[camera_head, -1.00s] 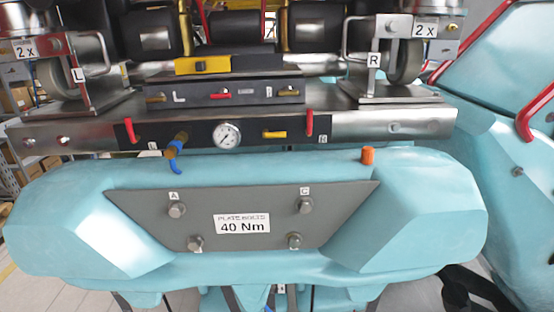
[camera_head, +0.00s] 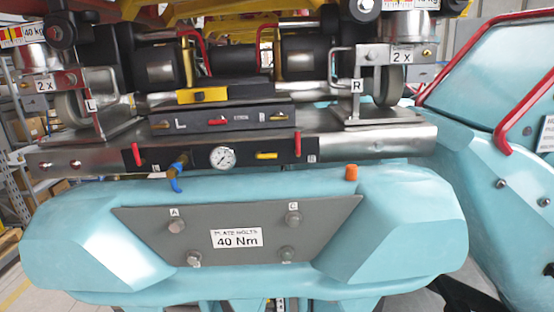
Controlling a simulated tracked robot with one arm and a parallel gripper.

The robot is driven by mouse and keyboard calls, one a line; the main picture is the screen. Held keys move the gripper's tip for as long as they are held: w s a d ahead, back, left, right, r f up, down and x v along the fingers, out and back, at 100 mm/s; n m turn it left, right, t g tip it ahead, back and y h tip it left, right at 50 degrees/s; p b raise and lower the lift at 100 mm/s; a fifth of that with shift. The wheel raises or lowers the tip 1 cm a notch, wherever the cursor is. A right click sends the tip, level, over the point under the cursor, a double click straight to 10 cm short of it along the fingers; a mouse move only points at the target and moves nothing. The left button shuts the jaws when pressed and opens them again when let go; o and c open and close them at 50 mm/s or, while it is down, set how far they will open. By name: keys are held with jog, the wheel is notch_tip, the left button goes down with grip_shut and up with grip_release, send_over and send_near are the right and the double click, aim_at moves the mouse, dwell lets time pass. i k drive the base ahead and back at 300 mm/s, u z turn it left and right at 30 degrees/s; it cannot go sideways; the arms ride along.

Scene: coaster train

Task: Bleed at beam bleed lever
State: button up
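A grey metal beam (camera_head: 378,140) runs across the middle of the view, with a black panel set in its front. The panel carries a round pressure gauge (camera_head: 222,157), a yellow lever (camera_head: 267,156) lying level to its right, and a red lever at each end, the left one (camera_head: 137,155) and the right one (camera_head: 298,144), both roughly upright. The panel's small labels are too small to read, so I cannot tell which lever is marked bleed. My gripper is not in view.
Wheel assemblies stand at left and right, labelled L and R. Below is a turquoise body with a grey "40 Nm" bolt plate (camera_head: 330,222) and an orange plug (camera_head: 351,172). A red handrail (camera_head: 515,120) is at right.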

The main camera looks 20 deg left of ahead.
aim_at(259, 155)
jog(key=i, duration=1)
